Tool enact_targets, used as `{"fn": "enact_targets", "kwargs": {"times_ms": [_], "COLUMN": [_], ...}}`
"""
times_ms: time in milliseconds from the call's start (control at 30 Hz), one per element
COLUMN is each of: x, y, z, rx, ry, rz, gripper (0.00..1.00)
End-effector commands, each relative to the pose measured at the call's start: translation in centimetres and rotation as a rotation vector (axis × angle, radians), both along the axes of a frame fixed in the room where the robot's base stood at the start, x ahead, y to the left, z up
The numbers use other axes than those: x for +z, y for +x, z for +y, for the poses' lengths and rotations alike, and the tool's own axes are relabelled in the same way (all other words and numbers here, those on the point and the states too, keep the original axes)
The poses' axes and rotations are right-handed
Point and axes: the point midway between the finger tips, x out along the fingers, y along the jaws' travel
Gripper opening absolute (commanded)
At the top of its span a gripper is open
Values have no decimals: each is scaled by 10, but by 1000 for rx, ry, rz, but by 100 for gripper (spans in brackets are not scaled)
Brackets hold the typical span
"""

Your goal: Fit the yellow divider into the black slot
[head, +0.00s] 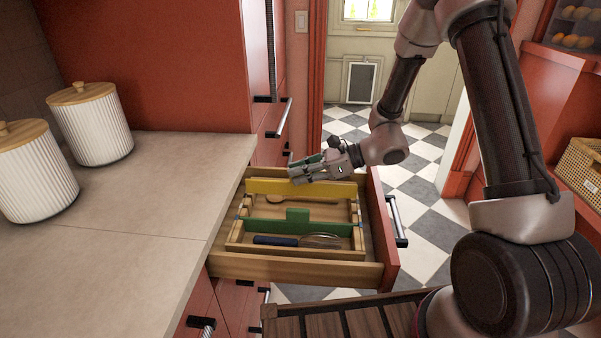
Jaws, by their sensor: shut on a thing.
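The yellow divider (272,187) is a long upright strip across the far part of the wooden tray (233,240) in the open drawer. My gripper (296,176) is at the divider's top edge, near its middle, and is shut on it. The fingers hide the part they hold. I cannot tell whether the divider's ends sit in the tray's sides or just above them. The black slot cannot be made out at this size. A green divider (275,227) with a raised tab stands across the tray nearer the front.
A whisk with a dark blue handle (276,241) lies in front of the green divider. A wooden spoon (285,200) lies behind it. The drawer front (385,235) is at right. Two white canisters (92,128) (32,175) stand on the counter (150,200) at left.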

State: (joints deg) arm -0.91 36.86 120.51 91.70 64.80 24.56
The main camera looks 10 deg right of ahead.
Motion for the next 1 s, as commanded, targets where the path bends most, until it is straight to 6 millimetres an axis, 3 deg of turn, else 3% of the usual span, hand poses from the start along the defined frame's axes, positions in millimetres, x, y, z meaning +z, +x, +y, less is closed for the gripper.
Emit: {"fn": "enact_targets", "kwargs": {"times_ms": [1000], "x": [-12], "y": [0], "z": [0], "rx": [0], "ry": [0], "rz": [0], "gripper": [0]}}
